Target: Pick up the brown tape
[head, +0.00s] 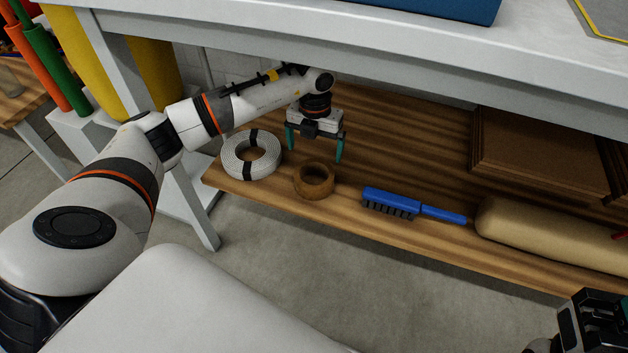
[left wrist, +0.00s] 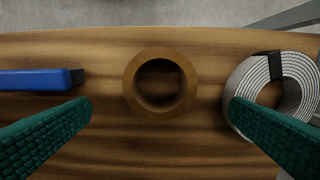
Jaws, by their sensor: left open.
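The brown tape (head: 314,181) is a roll lying flat on the wooden lower shelf, near its front edge. It shows in the left wrist view (left wrist: 160,110) at the middle, with its round hole facing up. My left gripper (head: 314,152) is open and empty, with green fingers pointing down. It is above the shelf and behind the tape in the head view. In the left wrist view the two fingers (left wrist: 160,108) stand wide apart on either side of the tape, not touching it. Part of my right gripper (head: 590,325) shows at the lower right; its fingertips are unclear.
A white cable coil (head: 240,165) with black ties lies left of the tape. A blue brush (head: 405,203) lies to its right, then a tan roll (head: 540,230) and brown boards (head: 535,155). The grey tabletop edge (head: 400,70) overhangs the shelf (head: 380,155).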

